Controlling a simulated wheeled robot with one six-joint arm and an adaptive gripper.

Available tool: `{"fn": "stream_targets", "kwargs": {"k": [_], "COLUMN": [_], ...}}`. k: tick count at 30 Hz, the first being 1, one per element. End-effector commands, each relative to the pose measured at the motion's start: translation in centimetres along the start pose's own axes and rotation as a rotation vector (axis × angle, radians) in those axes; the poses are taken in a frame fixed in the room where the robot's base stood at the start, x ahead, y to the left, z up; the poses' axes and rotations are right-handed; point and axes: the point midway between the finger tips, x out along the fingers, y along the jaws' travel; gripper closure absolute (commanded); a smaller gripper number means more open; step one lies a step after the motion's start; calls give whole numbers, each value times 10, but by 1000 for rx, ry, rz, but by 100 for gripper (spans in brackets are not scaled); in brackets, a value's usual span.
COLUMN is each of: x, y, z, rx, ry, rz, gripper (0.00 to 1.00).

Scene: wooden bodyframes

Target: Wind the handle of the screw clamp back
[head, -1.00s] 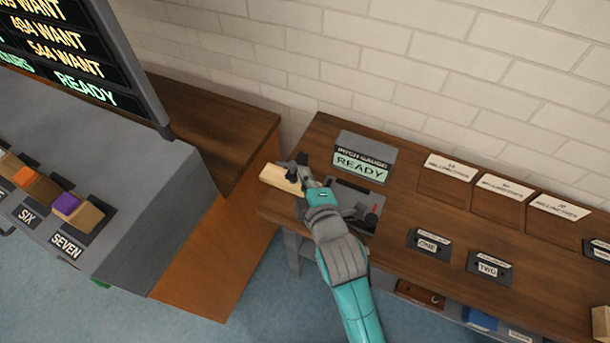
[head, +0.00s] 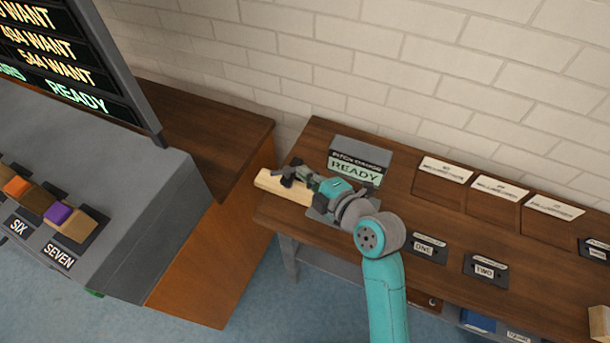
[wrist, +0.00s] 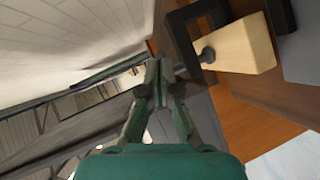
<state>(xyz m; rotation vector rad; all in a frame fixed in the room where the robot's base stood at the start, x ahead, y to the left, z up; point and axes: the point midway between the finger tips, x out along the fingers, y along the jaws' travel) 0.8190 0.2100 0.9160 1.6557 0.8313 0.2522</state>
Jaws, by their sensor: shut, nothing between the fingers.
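The screw clamp (wrist: 183,40) is a dark frame around one end of a pale wooden block (wrist: 240,46) in the wrist view. Its round dark screw end (wrist: 207,55) lies at the block's edge; I cannot tell whether it presses on it. In the head view the block (head: 283,187) lies at the bench's left end, with the dark clamp (head: 288,180) over it. My gripper (wrist: 158,85) is shut and empty, beside the clamp and apart from the block. In the head view it (head: 302,172) partly covers the clamp. I cannot make out the handle clearly.
A grey gauge box (head: 357,160) reading READY stands close behind my arm. White cards (head: 445,168) and slots marked ONE (head: 427,249) and TWO (head: 485,269) lie to the right. A grey console (head: 110,190) stands left, with a screen (head: 75,60) above it.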

Motion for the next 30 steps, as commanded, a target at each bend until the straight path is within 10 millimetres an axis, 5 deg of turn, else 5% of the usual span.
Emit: {"fn": "stream_targets", "kwargs": {"k": [6, 30], "x": [4, 31], "y": [4, 15], "z": [7, 21], "rx": [-33, -33], "ry": [115, 112], "rz": [-33, -34], "gripper": [100, 100]}}
